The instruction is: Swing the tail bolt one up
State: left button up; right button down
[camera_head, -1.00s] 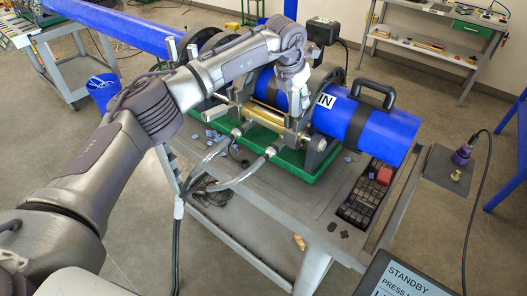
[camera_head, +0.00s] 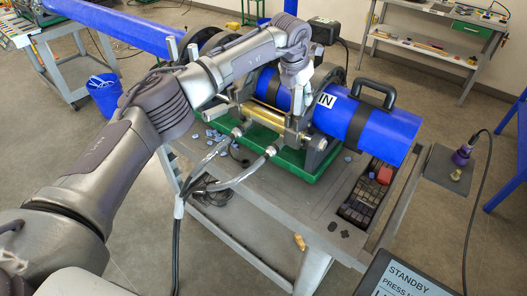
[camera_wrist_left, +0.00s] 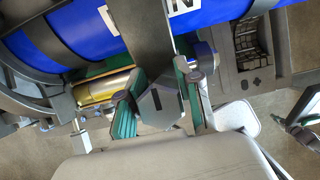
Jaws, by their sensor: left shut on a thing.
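My left gripper (camera_head: 292,122) reaches down to the front of the pipe clamp. In the left wrist view the gripper (camera_wrist_left: 158,104) has its green-padded fingers on both sides of a dark grey, angular metal piece, which I take to be tail bolt one (camera_wrist_left: 160,102). The gripper is shut on it. In the head view the gripper and wrist largely hide the bolt, so its exact tilt cannot be told. The blue pipe (camera_head: 370,128) lies in the clamp behind the gripper. My right gripper is not in view.
A brass-coloured cylinder (camera_head: 268,119) runs beside the gripper and also shows in the left wrist view (camera_wrist_left: 102,88). Hoses (camera_head: 228,180) hang from the machine's front over the cart (camera_head: 285,209). A green base (camera_head: 300,165) lies below the clamp. A black handle (camera_head: 375,88) stands on the pipe.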

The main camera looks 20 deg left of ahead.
pick_arm(q)
jog(key=shift+w+d, duration=0.2)
jog(key=shift+w, duration=0.25)
dwell(0.4)
jog(key=o, duration=1.5)
jog(key=shift+w+f, duration=0.1)
jog(key=shift+f, duration=0.05)
jog(key=p+v, duration=0.1)
jog(key=v, duration=0.4)
jog(key=shift+p+v, duration=0.7)
jog(key=shift+v, duration=1.35)
jog(key=shift+f, duration=0.15)
